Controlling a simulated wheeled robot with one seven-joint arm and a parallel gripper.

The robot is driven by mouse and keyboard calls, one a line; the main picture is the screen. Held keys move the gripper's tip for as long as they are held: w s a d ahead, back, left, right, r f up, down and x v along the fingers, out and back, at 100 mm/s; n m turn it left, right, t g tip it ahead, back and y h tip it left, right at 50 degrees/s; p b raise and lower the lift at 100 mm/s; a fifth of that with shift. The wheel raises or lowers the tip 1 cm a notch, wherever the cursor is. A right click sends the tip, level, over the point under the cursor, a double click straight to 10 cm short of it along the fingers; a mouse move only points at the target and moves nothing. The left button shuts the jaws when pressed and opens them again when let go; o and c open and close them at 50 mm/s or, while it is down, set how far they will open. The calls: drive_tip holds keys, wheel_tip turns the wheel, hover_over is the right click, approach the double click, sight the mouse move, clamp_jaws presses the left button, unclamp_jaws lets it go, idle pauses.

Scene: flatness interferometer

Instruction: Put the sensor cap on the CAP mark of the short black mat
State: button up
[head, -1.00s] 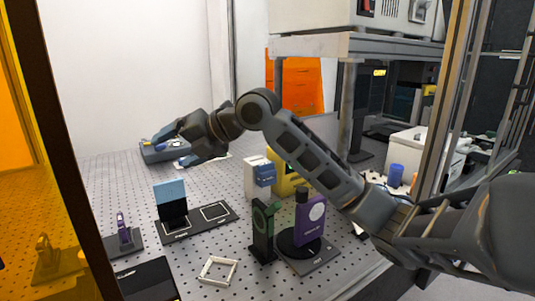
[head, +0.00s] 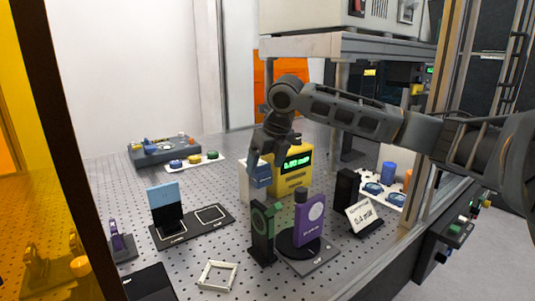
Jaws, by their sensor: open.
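My gripper (head: 264,162) points down just above and around the block's top. Its jaws are open; whether a finger touches the block I cannot tell. A black mat (head: 186,233) with a white outlined square lies front left, a light blue panel on a black stand at its left end. Its small lettering is unreadable. Another black mat (head: 150,284) is partly cut off at the bottom. I cannot tell which one carries the CAP mark.
The yellow meter (head: 294,168) is close behind. A white frame (head: 217,275) lies at the front. Perforated table is bare between the mat and white box.

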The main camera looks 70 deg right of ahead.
sight(263, 169)
drive_tip(key=shift+x, duration=2.1)
drive_tip(key=c, duration=1)
drive_tip(key=shift+r+p, duration=2.35)
drive_tip(key=shift+r, duration=0.75)
